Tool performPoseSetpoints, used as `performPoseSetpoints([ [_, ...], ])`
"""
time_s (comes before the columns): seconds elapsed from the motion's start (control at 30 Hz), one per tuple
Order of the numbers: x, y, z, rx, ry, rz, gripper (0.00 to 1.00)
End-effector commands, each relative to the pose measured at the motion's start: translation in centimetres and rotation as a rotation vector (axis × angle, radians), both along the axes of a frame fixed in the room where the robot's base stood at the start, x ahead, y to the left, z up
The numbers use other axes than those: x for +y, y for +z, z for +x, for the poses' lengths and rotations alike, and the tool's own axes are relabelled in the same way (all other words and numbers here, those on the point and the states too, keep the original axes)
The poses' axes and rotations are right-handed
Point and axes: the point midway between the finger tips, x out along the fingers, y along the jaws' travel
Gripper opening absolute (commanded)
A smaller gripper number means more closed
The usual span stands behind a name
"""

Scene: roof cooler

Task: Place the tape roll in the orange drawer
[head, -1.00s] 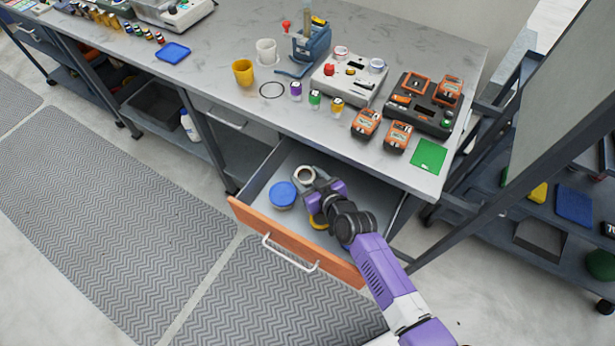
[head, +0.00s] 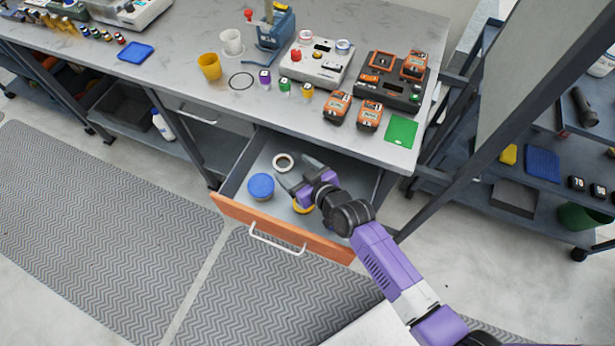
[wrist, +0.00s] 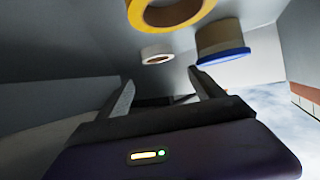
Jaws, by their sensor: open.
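The orange-fronted drawer (head: 290,231) is pulled open below the workbench. A white ring-shaped roll (head: 283,162), which looks like a tape roll, lies on the drawer floor toward the back; it also shows in the wrist view (wrist: 157,54). A yellow ring (head: 302,209) lies in the drawer too, partly hidden by my arm; it is large in the wrist view (wrist: 140,14). My gripper (head: 299,173) is over the drawer, fingers spread and empty, just in front of the white roll and apart from it. It shows empty in the wrist view (wrist: 161,82).
A round blue-lidded container (head: 261,186) stands in the drawer left of my gripper. The bench top (head: 190,95) above holds cups, small bottles, a grey control box (head: 318,62) and orange devices (head: 337,107). A dark shelf cart (head: 500,180) stands at right.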

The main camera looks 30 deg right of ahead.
Motion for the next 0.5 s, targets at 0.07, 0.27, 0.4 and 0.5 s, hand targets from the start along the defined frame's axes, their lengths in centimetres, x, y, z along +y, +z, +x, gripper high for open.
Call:
performPoseSetpoints([
  [0.07,-0.2,0.6,-1.6,0.001,0.0,0.0,0.77],
  [0.27,-0.5,2.0,-4.5,0.001,-0.001,0.0,0.77],
  [0.4,-0.6,2.7,-5.7,0.0,-0.001,0.0,0.77],
  [0.5,-0.6,2.8,-6.1,0.001,0.0,0.001,0.77],
])
